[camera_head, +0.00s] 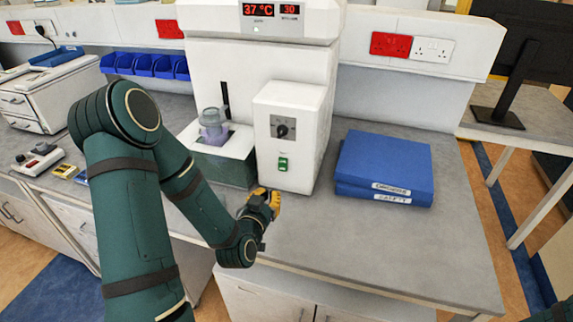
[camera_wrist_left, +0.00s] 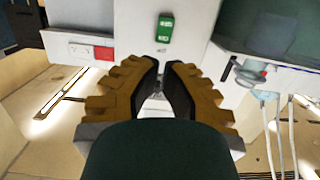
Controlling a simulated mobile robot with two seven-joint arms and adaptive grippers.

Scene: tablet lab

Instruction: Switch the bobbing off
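Below the knob is a green rocker switch (camera_head: 282,163), which also shows in the left wrist view (camera_wrist_left: 165,28). My left gripper (camera_head: 272,200), with yellow-brown fingers, is in front of and below the switch, apart from it. In the left wrist view its fingertips (camera_wrist_left: 162,67) are close together with nothing held between them. A clear vessel (camera_head: 213,127) sits in the bath left of the control box. My right gripper is out of view.
Blue binders (camera_head: 385,163) lie stacked right of the machine. Red displays (camera_head: 272,10) above read 37 °C and 30. Blue bins (camera_head: 145,65) and a small device (camera_head: 38,157) are at the left. The bench front right of my gripper is clear.

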